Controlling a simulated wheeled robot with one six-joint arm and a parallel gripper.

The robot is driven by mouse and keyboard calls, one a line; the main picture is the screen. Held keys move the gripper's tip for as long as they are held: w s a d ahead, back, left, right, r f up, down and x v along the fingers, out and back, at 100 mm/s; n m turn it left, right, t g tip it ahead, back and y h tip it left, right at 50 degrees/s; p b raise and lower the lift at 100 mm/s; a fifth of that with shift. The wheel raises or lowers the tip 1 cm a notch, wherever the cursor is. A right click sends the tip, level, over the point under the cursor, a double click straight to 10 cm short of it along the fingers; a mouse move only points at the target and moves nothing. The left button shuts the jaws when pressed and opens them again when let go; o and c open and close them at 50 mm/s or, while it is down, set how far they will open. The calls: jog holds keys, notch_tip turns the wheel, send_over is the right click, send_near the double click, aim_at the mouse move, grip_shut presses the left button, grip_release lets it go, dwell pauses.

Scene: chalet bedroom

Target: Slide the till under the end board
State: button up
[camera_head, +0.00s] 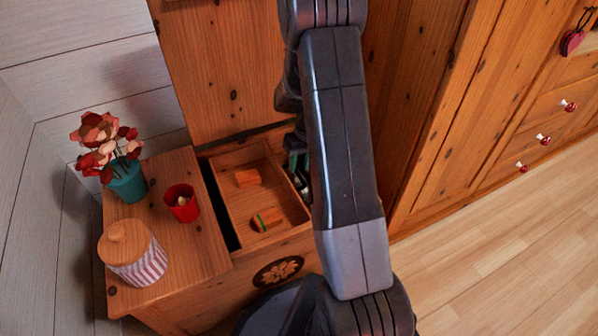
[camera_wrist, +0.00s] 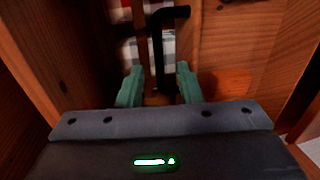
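The till (camera_head: 236,205) is an open wooden tray inside the wooden chest. It holds two small wooden pieces, one with a green band. The end board (camera_head: 160,240) is the flat board to its left, with a dark gap between them. My gripper (camera_head: 298,160) is at the till's right side, mostly hidden by my arm. In the wrist view my gripper (camera_wrist: 160,88) has two teal fingers, spread apart. A black bent bar (camera_wrist: 160,50), like a handle, stands between them with a gap on both sides. I cannot tell whether the gripper touches the till.
On the end board stand a teal flower pot (camera_head: 127,182), a red candle cup (camera_head: 182,204) and a striped jar (camera_head: 138,262) with a wooden lid. The raised chest lid (camera_head: 225,80) is behind. Checked cloth (camera_wrist: 135,48) shows below. Wooden floor (camera_head: 500,230) is clear at right.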

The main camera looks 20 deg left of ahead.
aim_at(222, 195)
jog(key=shift+s+a+f, duration=0.1)
jog(key=shift+f, duration=0.8)
jog(key=shift+c, duration=0.2)
grip_shut()
jog(key=s+a+p, duration=0.1)
jog(key=s+a, duration=0.4)
jog(key=s, duration=0.1)
jog(key=s+a+p, duration=0.1)
jog(key=s+a, duration=0.4)
jog(key=s, duration=0.1)
jog(key=s+a+p, duration=0.1)
jog(key=s+a, duration=0.4)
jog(key=s, duration=0.1)
jog(key=shift+s+a, duration=0.1)
jog(key=shift+a, duration=0.1)
grip_release()
jog(key=shift+s+a, duration=0.1)
jog(key=shift+a, duration=0.05)
jog(key=shift+o, duration=0.2)
